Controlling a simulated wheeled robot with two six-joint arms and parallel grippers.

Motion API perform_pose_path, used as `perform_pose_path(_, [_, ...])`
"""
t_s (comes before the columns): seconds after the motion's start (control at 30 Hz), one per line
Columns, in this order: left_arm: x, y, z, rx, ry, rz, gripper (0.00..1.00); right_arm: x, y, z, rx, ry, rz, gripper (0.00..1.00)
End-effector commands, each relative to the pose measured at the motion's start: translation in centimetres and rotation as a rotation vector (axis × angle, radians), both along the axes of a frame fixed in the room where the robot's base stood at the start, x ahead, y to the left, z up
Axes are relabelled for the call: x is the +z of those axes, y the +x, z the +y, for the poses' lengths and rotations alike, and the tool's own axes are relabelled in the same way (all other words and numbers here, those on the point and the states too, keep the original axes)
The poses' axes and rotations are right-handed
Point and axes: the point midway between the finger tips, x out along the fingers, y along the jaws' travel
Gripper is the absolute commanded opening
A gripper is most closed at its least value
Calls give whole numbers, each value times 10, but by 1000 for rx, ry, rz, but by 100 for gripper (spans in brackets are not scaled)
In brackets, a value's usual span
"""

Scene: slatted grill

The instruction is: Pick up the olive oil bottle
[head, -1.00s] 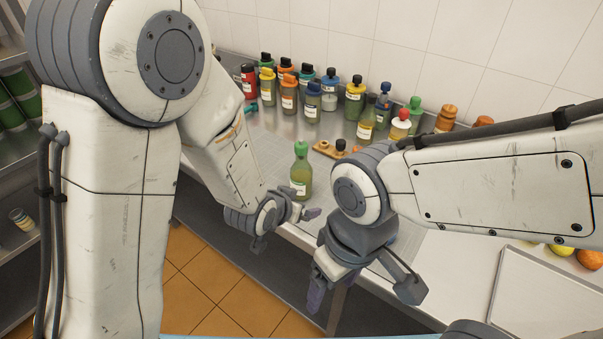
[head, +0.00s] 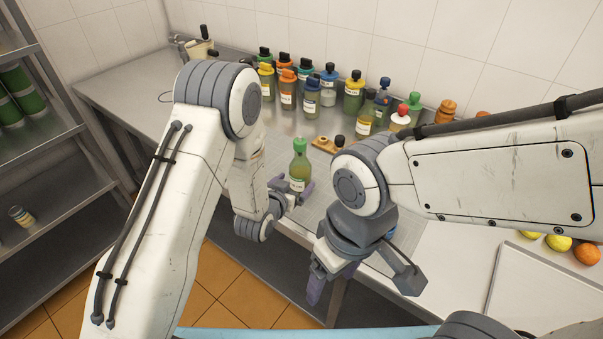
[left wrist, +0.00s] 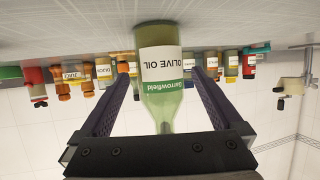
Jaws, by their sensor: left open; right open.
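The olive oil bottle (head: 300,165) is green with a green cap and a white label, standing upright near the front edge of the metal counter. In the left wrist view the bottle (left wrist: 161,75) appears upside down, its "OLIVE OIL" label facing the camera. My left gripper (head: 291,186) is open, with its fingers on either side of the bottle. In the left wrist view a gap shows between each finger and the bottle. My right gripper (head: 314,285) is open and empty, hanging low in front of the counter, away from the bottle.
Several capped bottles, such as a yellow-green one (head: 354,93), stand in a row along the wall. A wooden holder (head: 326,145) lies behind the olive oil. A tray (head: 535,285) and fruit (head: 559,243) are at the right.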

Motion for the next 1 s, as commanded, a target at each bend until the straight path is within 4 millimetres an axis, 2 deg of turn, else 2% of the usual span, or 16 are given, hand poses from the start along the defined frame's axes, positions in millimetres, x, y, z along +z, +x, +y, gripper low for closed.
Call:
perform_pose_path(0.13, [-3,18,-8,-1,0,1,100,17,0,0,-1,0,0,77])
perform_pose_path(0.3, [-13,35,-15,-2,0,1,100,22,0,0,-1,0,0,77])
perform_pose_path(0.6, [-16,39,-17,-2,1,1,100,22,0,0,-1,0,0,77])
perform_pose_path(0.63, [-16,39,-17,-2,1,1,96,22,0,0,-1,0,0,77])
perform_pose_path(0.77, [-16,39,-17,-2,0,0,46,22,0,0,-1,0,0,77])
perform_pose_path(0.8, [-16,39,-17,-3,0,0,31,22,0,0,-1,0,0,77])
perform_pose_path(0.87, [-16,39,-17,-3,0,0,8,22,0,0,-1,0,0,77])
perform_pose_path(0.9, [-16,39,-17,-3,0,0,0,22,0,0,-1,0,0,77])
perform_pose_path(1.0, [-14,40,-18,-3,-2,-4,0,22,0,0,-1,0,0,77])
